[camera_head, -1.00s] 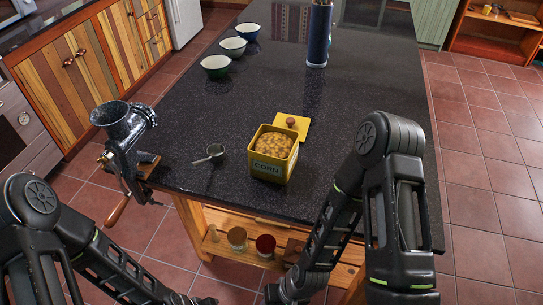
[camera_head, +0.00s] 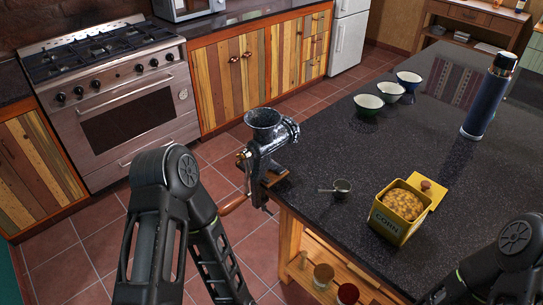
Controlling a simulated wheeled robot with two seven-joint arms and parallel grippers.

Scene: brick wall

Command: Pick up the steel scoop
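The small steel scoop (camera_head: 342,187) lies on the dark island countertop (camera_head: 330,145), its handle pointing left. It sits between the hand-cranked grinder (camera_head: 264,150) and the yellow corn tin (camera_head: 398,211). The tin is open and full of corn kernels, and its yellow lid with a knob leans or lies behind it. My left arm rises at the lower left, in front of the floor, and its gripper is below the picture. My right arm shows at the lower right corner, and its gripper is out of view. Neither arm touches the scoop.
The grinder is clamped at the island's left corner, near the scoop. Three bowls (camera_head: 368,105) and a dark blue flask (camera_head: 488,97) stand farther back. Jars (camera_head: 323,276) sit on the shelf below. A stove (camera_head: 115,95) stands at the left. Countertop behind the scoop is clear.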

